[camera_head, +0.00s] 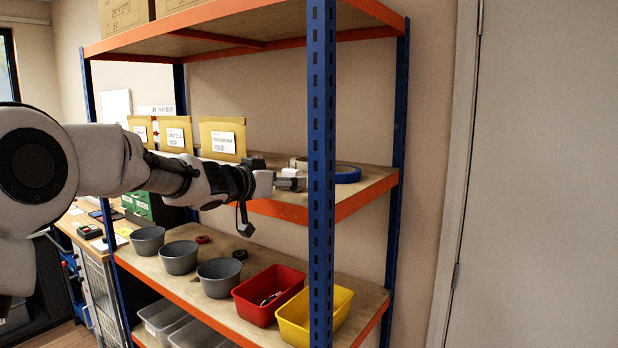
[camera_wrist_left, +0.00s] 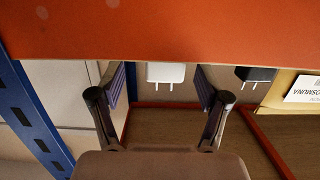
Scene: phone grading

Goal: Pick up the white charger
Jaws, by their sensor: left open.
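The white charger (camera_head: 291,172) is on the upper open shelf, close to the blue front post. In the left wrist view the white charger (camera_wrist_left: 166,72) shows between the two fingers, its two prongs pointing toward the gripper. My left gripper (camera_head: 288,183) is at the shelf's front edge, beside the charger. In the left wrist view the left gripper (camera_wrist_left: 162,82) is open, with a gap on each side of the charger. The far part of the charger is hidden behind the orange shelf beam (camera_wrist_left: 180,30). My right gripper is not in view.
A black charger (camera_wrist_left: 256,74) lies to one side, near padded envelopes (camera_head: 222,139). A blue tape roll (camera_head: 347,174) lies right of the post (camera_head: 321,120). Below are grey bowls (camera_head: 219,278), a red bin (camera_head: 268,296) and a yellow bin (camera_head: 314,316).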

